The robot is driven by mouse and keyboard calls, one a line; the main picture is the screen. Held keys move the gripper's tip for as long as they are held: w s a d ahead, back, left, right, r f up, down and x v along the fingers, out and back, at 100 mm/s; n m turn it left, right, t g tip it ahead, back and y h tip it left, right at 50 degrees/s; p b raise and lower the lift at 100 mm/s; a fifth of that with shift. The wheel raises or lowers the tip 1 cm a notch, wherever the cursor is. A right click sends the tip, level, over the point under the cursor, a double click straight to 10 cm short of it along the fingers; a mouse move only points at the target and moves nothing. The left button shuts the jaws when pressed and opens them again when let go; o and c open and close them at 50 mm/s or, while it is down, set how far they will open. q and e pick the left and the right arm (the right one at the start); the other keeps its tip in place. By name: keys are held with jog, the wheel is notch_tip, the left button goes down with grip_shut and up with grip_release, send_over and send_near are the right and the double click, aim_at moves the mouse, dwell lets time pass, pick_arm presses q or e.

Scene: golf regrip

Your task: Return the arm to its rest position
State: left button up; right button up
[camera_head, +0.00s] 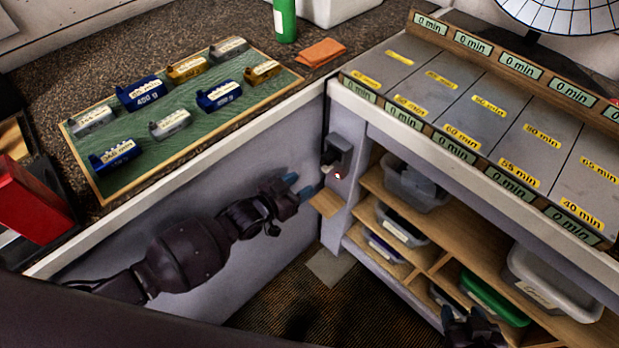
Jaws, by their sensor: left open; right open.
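My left arm reaches in from the left, low in front of the counter's pale front panel. My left gripper (301,187) is open and empty, with blue fingertips apart. It points right, close to a small wooden ledge (326,202) and a dark device (338,153) on the corner post. I cannot tell whether it touches either. My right gripper (471,328) shows only in part at the bottom edge, dark, in front of the lower shelves. It is open, and I see nothing held in it.
A green board (140,163) with several labelled weights lies on the left counter. A red box (32,203) stands at far left. A green bottle (285,20) and orange cloth (320,53) are at the back. Right, grey panels with minute labels top shelves of plastic bins (415,185).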

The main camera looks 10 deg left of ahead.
pick_arm(q)
jog(key=shift+s+a+r, duration=0.1)
jog(key=shift+s+a, duration=0.3)
jog(key=shift+s, duration=0.15)
